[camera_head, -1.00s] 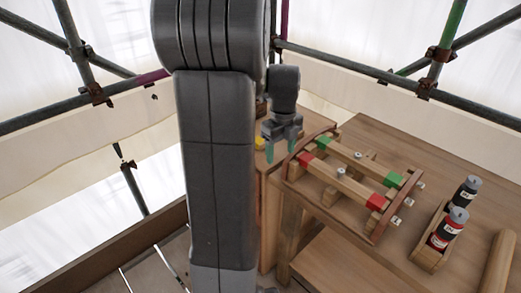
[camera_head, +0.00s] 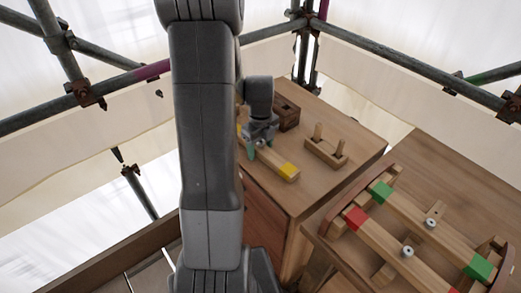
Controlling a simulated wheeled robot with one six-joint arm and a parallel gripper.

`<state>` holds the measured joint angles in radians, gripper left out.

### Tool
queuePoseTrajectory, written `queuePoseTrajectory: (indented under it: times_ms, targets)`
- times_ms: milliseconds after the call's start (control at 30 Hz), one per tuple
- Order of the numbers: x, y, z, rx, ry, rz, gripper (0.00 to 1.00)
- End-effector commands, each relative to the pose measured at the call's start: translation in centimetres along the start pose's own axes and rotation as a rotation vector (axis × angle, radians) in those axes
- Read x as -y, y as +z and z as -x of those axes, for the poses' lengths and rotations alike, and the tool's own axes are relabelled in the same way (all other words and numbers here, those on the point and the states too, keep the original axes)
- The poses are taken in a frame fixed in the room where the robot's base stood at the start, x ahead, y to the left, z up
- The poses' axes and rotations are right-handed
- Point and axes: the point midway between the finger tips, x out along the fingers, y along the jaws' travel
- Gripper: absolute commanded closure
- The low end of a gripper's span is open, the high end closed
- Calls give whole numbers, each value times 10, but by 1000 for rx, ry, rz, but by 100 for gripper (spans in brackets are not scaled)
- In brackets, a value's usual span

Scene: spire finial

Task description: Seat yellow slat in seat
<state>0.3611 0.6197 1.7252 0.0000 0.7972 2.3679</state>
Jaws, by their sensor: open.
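The yellow slat (camera_head: 273,162) is a pale wooden bar with yellow ends, lying on the wooden cabinet top. Its far left part is partly hidden by my arm and gripper. My gripper (camera_head: 261,148) is open, pointing down at the slat's left half, with teal fingertips close to it. I cannot tell whether the fingers straddle or touch the slat. The wooden frame (camera_head: 338,207) with curved end rails is at the lower right, cut off by the picture edge. It holds a red-ended slat (camera_head: 356,218) and a green-ended slat (camera_head: 382,191).
A small wooden block with two upright pegs (camera_head: 326,152) stands right of the slat on the cabinet top (camera_head: 352,120). A dark wooden box (camera_head: 287,112) stands behind the gripper. Scaffold poles (camera_head: 400,59) and pale sheeting surround the place.

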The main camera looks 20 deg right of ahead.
Motion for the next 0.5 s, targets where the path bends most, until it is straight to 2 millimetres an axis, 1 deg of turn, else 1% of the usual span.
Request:
queuePoseTrajectory:
  times_ms: [200, 233, 367, 400, 500]
  targets:
    - [0, 0, -2, 0, 0, 0, 38]
    - [0, 0, -2, 0, 0, 0, 40]
    - [0, 0, -1, 0, 0, 0, 66]
    - [0, 0, -1, 0, 0, 0, 74]
    - [0, 0, -1, 0, 0, 0, 91]
